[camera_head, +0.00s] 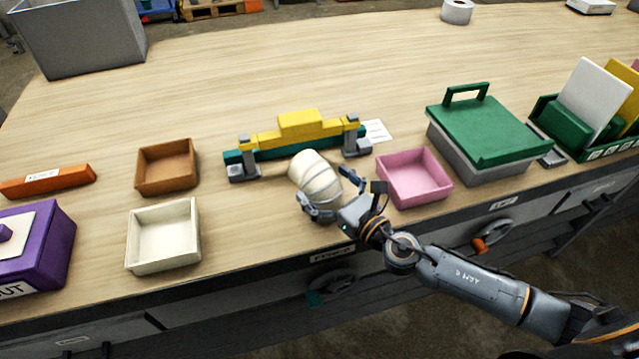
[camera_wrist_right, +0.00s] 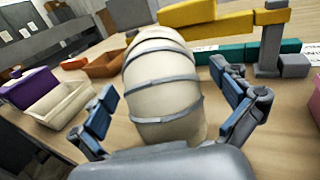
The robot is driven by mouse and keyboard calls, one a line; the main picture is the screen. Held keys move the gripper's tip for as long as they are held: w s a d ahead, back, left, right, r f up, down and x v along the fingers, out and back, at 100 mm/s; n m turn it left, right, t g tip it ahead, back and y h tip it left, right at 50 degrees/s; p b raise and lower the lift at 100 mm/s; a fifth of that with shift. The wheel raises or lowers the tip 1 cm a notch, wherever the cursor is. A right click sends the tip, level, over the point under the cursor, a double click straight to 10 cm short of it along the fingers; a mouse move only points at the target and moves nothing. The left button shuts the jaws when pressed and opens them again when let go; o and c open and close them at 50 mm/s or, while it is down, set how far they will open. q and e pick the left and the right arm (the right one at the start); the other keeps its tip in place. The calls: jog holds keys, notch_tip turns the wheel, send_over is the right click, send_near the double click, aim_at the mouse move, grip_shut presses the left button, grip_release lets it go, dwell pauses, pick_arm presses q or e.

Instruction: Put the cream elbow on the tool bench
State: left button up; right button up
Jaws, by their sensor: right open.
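The cream elbow (camera_head: 315,178), a ribbed curved duct piece with grey bands, rests on the wooden bench top (camera_head: 330,70) in front of a yellow and teal fixture. My right gripper (camera_head: 330,196) is open at its near end, with one finger on each side. In the right wrist view the elbow (camera_wrist_right: 162,85) stands large between the open fingers (camera_wrist_right: 170,108), and I see a gap on both sides. The elbow's near end is partly hidden behind the gripper's palm. My left gripper is not in view. I cannot tell from the frames whether this bench is the tool bench.
The yellow and teal fixture (camera_head: 298,126) stands just behind the elbow. A pink tray (camera_head: 414,192) is close on the right. A cream tray (camera_head: 164,264) and a brown tray (camera_head: 166,186) stand left. A green-lidded box (camera_head: 488,130) stands farther right. The back middle is clear.

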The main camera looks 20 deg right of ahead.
jog(key=shift+x, duration=0.75)
jog(key=c, duration=1.5)
